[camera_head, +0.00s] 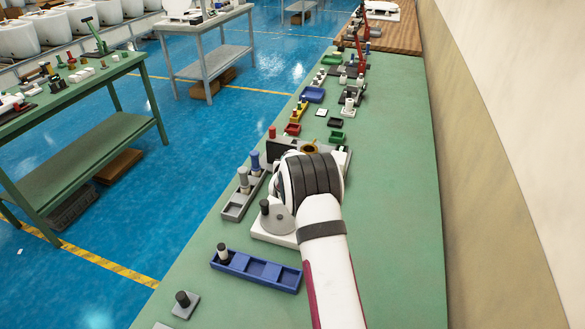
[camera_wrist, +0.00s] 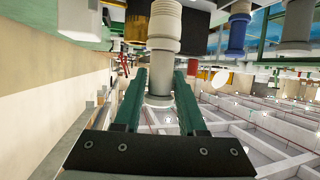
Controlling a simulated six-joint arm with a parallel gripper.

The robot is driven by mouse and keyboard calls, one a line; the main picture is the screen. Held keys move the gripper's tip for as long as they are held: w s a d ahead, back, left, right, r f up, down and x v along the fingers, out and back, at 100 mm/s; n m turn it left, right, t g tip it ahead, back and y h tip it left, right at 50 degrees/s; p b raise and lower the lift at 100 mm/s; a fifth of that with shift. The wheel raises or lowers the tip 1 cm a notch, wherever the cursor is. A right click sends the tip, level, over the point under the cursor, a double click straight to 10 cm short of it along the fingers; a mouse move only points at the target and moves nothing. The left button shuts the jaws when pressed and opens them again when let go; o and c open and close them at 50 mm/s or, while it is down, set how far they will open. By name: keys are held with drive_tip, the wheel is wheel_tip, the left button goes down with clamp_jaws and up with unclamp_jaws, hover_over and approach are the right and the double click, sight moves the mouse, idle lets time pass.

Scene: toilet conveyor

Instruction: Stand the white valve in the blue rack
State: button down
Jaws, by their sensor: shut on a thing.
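The white valve (camera_wrist: 163,40) is a pale ribbed cylinder between the two green fingers of my gripper (camera_wrist: 160,85) in the wrist view. My gripper is shut on it. Its upper end in that view runs out of the frame beside a dark block, and I cannot tell whether they touch. In the head view my arm hides the gripper and the held valve. The blue rack (camera_head: 262,271) lies near the front left edge of the green bench. A white valve with a black top (camera_head: 222,252) stands in its left compartment; its middle and right compartments look empty.
A grey rack (camera_head: 236,211) holds a pale valve (camera_head: 243,180) and a blue-topped valve (camera_head: 255,163). A small grey block with a black knob (camera_head: 183,302) is in front of the blue rack. More racks and parts line the bench behind. The bench's right side is clear.

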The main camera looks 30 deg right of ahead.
drive_tip(key=shift+s+d+r+n+t+y, duration=0.6)
drive_tip(key=shift+s+d+r+n+y, duration=0.6)
drive_tip(key=shift+s+d+r, duration=3.4)
drive_tip(key=s+a+f+n+g+y, duration=0.1)
drive_tip(key=s+a+f+n+y, duration=0.2)
drive_tip(key=s+a+n+y, duration=0.55)
drive_tip(key=s+a+f+n+g+y, duration=0.1)
drive_tip(key=s+a+f+n+y, duration=0.3)
drive_tip(key=s+a, duration=0.6)
drive_tip(key=shift+m+y, duration=0.25)
drive_tip(key=shift+m, duration=0.3)
drive_tip(key=w+a+f, duration=0.2)
drive_tip(key=a+f, duration=0.1)
drive_tip(key=w+a+f, duration=0.3)
drive_tip(key=a, duration=0.1)
drive_tip(key=w+a+f, duration=0.3)
drive_tip(key=a, duration=0.1)
drive_tip(key=shift+a, duration=0.2)
drive_tip(key=shift+f, duration=0.1)
